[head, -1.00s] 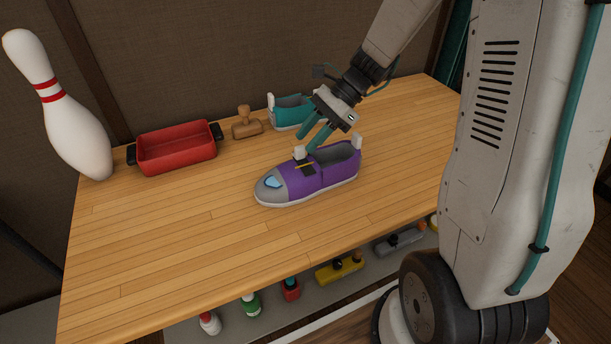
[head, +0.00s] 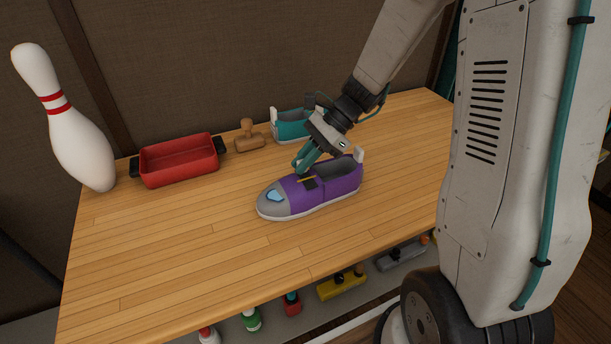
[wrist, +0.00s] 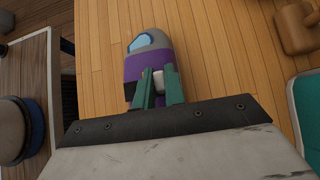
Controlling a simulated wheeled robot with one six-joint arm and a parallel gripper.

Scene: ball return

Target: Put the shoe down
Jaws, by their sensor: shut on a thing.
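The purple shoe (head: 322,190) has a grey toe, a light blue toe patch and a pale sole. It appears to rest upright on the wooden table, toe to the left. My gripper (head: 303,164) comes down over the shoe's middle, its teal fingers shut on the white tab at the front of the shoe opening. In the wrist view, the white tab (wrist: 158,80) shows between the two fingers, with the purple and grey front of the shoe (wrist: 148,58) beyond. The heel is outside the wrist view.
A large white bowling pin (head: 82,148) is at the left. The table's front and left are clear.

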